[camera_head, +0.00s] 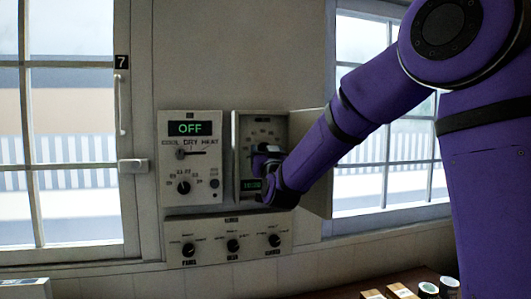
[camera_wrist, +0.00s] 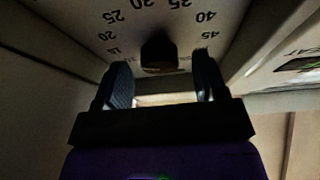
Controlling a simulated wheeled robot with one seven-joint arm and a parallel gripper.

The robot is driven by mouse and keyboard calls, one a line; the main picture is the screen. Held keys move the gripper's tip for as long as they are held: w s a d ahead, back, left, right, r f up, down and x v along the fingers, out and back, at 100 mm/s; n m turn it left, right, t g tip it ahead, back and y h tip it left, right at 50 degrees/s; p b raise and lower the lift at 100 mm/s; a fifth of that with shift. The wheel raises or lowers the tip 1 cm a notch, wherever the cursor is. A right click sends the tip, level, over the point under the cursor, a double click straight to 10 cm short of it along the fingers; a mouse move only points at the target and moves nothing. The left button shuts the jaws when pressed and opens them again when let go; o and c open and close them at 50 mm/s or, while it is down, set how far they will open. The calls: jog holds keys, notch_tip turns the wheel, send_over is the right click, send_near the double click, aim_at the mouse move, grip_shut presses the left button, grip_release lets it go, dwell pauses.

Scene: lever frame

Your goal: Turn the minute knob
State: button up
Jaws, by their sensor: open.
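The minute knob (camera_wrist: 159,50) is a dark knob on a pale dial face with printed numbers such as 20, 25, 35 and 40. In the wrist view my gripper (camera_wrist: 161,72) is open, with one finger on each side of the knob and a gap on both sides. The knob shows at the level of the fingertips; I cannot tell how deep it sits between them. In the head view my gripper (camera_head: 267,158) reaches into the open timer box (camera_head: 236,135) and hides the knob. A green display (camera_head: 251,184) shows below it.
The box's open door (camera_head: 318,160) stands to the right, behind my arm. A panel reading OFF (camera_head: 190,129) with a lever and a dial is on the left. A panel with three knobs (camera_head: 230,241) is below. Windows flank the wall; small items (camera_head: 403,291) lie at lower right.

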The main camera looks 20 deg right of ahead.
jog(key=shift+w+d+r, duration=0.1)
jog(key=shift+w+r, duration=0.05)
jog(key=shift+w, duration=0.3)
jog(key=c, duration=0.9)
jog(key=shift+m, duration=0.4)
jog(key=m+h, duration=0.1)
jog(key=m, duration=0.2)
jog(key=m+g+h, duration=0.1)
jog(key=m+h, duration=0.1)
jog(key=m, duration=0.2)
jog(key=shift+a+r+g, duration=0.1)
jog(key=shift+a+g, duration=0.1)
jog(key=shift+g, duration=0.1)
jog(key=m+g+h, duration=0.1)
jog(key=m, duration=0.3)
jog(key=m+g+h, duration=0.1)
jog(key=m, duration=0.2)
jog(key=shift+r+m+g, duration=0.1)
jog(key=shift+m+g, duration=0.3)
